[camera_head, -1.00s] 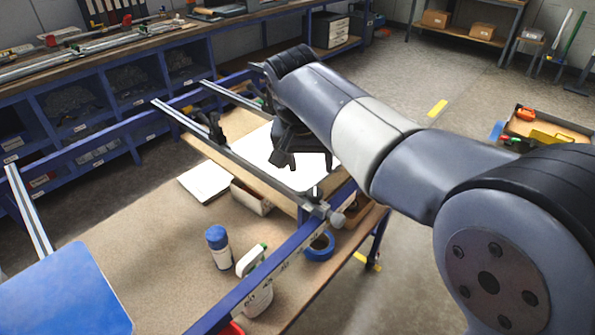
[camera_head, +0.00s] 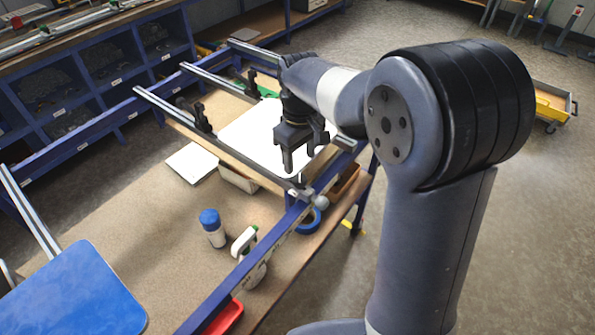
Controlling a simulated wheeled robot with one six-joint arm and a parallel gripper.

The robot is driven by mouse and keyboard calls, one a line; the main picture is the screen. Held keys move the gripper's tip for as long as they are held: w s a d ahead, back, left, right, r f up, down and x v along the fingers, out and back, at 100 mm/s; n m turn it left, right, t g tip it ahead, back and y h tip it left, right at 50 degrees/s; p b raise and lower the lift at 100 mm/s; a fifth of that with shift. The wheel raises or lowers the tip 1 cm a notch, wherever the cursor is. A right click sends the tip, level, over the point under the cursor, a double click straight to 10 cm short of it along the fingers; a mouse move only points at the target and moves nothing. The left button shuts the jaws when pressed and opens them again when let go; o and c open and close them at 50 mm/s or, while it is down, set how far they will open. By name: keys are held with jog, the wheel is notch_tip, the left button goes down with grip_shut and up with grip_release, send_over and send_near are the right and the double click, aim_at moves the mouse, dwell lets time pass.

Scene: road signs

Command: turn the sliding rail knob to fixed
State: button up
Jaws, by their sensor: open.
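The sliding rail (camera_head: 232,150) is a grey bar running across the blue frame (camera_head: 245,262). At its near end is a clamp with a rounded light-grey knob (camera_head: 320,202), beside the blue beam. My gripper (camera_head: 297,163) is black, points down and is open, with nothing between its fingers. In the picture it is just above and a little left of the knob, apart from it. The knob's setting and any marking on it are too small to read.
A white panel (camera_head: 262,135) lies behind the rail. A blue-capped bottle (camera_head: 212,228), a spray bottle (camera_head: 244,243), blue tape (camera_head: 309,222) and a red tray (camera_head: 222,318) are on the lower shelf. A blue panel (camera_head: 75,295) is at the lower left.

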aim_at(300, 177)
notch_tip(300, 177, down, 7)
jog(key=shift+r+p, duration=0.15)
jog(key=shift+p, duration=0.15)
jog(key=c, duration=1)
jog(key=shift+m, duration=0.4)
jog(key=m, duration=0.2)
jog(key=shift+m, duration=0.4)
jog(key=shift+m+b, duration=0.35)
jog(key=shift+m, duration=1.45)
